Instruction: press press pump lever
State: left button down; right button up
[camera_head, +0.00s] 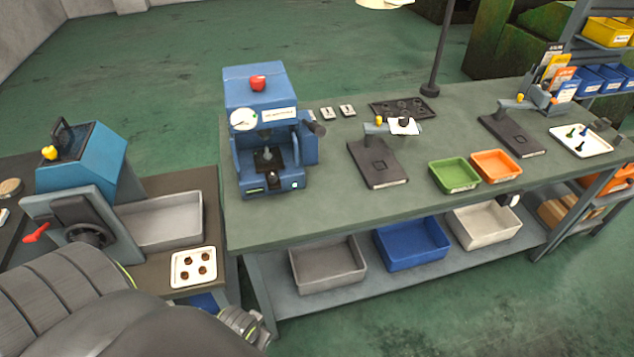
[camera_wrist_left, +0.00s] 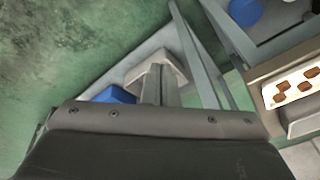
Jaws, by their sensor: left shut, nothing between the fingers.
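The blue press (camera_head: 262,130) stands upright on the left part of the long green bench. It has a round gauge (camera_head: 243,119), a white label, a red knob on top and a small green-lit front panel. A dark-ended lever (camera_head: 316,128) sticks out at its right side; this looks like the pump lever. My left arm comes in at the bottom left, below and in front of the press, apart from it. My left gripper (camera_wrist_left: 158,82) is shut and empty in the left wrist view, pointing over the floor and a shelf. My right gripper is not in view.
A blue machine (camera_head: 85,160) with a red handle stands at left, beside a grey bin (camera_head: 165,222) and a white tray (camera_head: 193,284) of brown parts. Dark fixtures, green (camera_head: 454,175) and orange (camera_head: 496,166) trays lie right of the press. Bins sit on the lower shelf.

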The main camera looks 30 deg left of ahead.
pick_arm(q)
jog(key=w+r+p, duration=0.2)
jog(key=w+r, duration=0.2)
jog(key=r, duration=0.5)
jog(key=w+r+p, duration=0.2)
jog(key=w+r, duration=0.1)
jog(key=r, duration=0.6)
jog(key=w+a+r+n, duration=0.2)
jog(key=w+r, duration=0.3)
jog(key=w, duration=0.3)
jog(key=w+a+r+n+p, duration=0.1)
jog(key=w+a+r+n, duration=0.1)
jog(key=w+r, duration=0.45)
jog(key=w+a+r+n, duration=0.1)
jog(key=w+a+r, duration=0.15)
jog(key=w, duration=0.65)
jog(key=w+a+r+n, duration=0.2)
jog(key=w+r, duration=0.3)
jog(key=r, duration=0.3)
jog(key=w+a+r+n+t, duration=0.1)
jog(key=w+r+n, duration=0.2)
jog(key=w+r, duration=0.2)
notch_tip(320, 180, up, 4)
jog(key=shift+a+f, duration=0.1)
jog(key=shift+a, duration=0.25)
